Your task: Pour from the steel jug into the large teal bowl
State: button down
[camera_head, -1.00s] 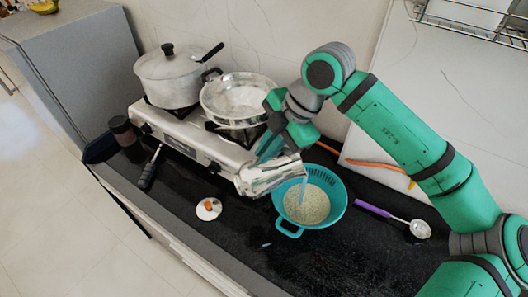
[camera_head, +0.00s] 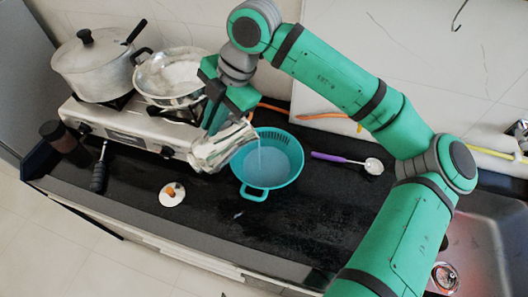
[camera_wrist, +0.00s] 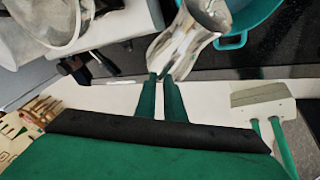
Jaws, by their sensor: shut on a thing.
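The shiny steel jug (camera_head: 222,148) is held tilted in the air, its mouth toward the right. It also shows in the wrist view (camera_wrist: 183,42). A thin pale stream (camera_head: 259,157) falls from its lip into the large teal bowl (camera_head: 281,139), which stands on the black counter with its handle toward the front. The bowl contains bluish liquid. Part of the bowl shows in the wrist view (camera_wrist: 262,10). My gripper (camera_head: 212,120) is shut on the jug from above and behind; its two green fingers (camera_wrist: 163,98) meet the jug in the wrist view. The exact grip contact is partly hidden.
The stove (camera_head: 125,125) on the left carries a lidded pot (camera_head: 92,70) and a pan (camera_head: 165,85). A white lid with an orange knob (camera_head: 172,195) lies in front. A purple-handled ladle (camera_head: 335,157) lies right of the bowl. A sink (camera_head: 475,250) is at far right.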

jog(key=shift+w+d+r, duration=0.1)
jog(key=shift+d+r, duration=0.05)
jog(key=shift+d, duration=0.05)
jog(key=shift+w+d+r+g+y, duration=0.2)
jog(key=shift+d+r+g+y, duration=0.1)
jog(key=shift+d+y, duration=0.3)
dwell(1.2)
jog(key=shift+w+d+r+y, duration=0.35)
jog(key=shift+d+r+y, duration=0.15)
jog(key=shift+d+y, duration=0.2)
jog(key=shift+d+r, duration=0.1)
dwell(0.6)
jog(key=shift+w+d+r+g+y, duration=0.2)
jog(key=shift+d+g+y, duration=0.05)
jog(key=shift+d+y, duration=0.1)
jog(key=shift+w+d+r+g+y, duration=0.15)
jog(key=shift+d+r+g+y, duration=0.1)
jog(key=shift+d, duration=0.1)
jog(key=shift+a, duration=0.1)
dwell(0.3)
